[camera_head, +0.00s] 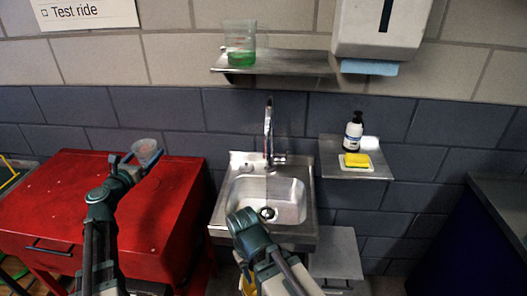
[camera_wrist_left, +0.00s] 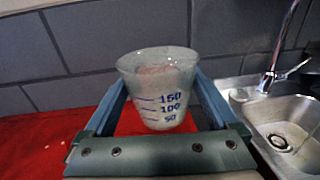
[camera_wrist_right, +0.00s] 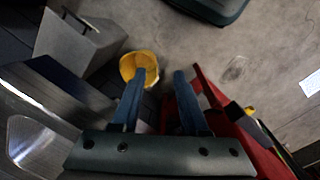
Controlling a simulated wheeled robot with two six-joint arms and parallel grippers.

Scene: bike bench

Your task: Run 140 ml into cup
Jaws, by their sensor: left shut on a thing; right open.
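My left gripper (camera_head: 144,157) is shut on a clear measuring cup (camera_head: 147,149) above the red cabinet. In the left wrist view the cup (camera_wrist_left: 158,85) stands upright between the fingers, with blue marks 50, 100 and 150. I see no liquid in it. The tap (camera_head: 268,128) rises at the back of the steel sink (camera_head: 228,212), to the right of the cup and apart from it. No water stream shows. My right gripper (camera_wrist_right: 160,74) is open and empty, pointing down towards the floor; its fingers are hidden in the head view.
The red cabinet (camera_head: 60,200) stands left of the sink. A beaker of green liquid (camera_head: 240,50) is on the upper shelf (camera_head: 290,64). A soap bottle (camera_head: 353,132) and yellow sponge (camera_head: 357,160) sit on the right shelf. A yellow bucket (camera_wrist_right: 128,66) is on the floor.

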